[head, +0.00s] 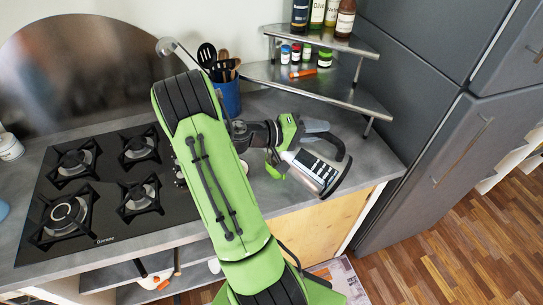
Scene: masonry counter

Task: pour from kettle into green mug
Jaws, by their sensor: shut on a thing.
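The kettle (317,171) has a shiny steel body with a dark base and a black handle. My gripper (302,130) is shut on it by the handle side, right of the stove. The kettle is tilted well over, with its dark base toward the lower right and its top toward the upper left. The green mug (275,164) is at the kettle's upper left end, partly hidden by the kettle and gripper. I cannot see inside the mug or whether any liquid is flowing.
A black gas stove (108,185) lies to the left. A blue utensil pot (228,95) stands behind my arm. A metal corner shelf (318,83) with bottles and jars is behind the kettle. The dark fridge (433,130) bounds the right. The counter's front edge is close below the kettle.

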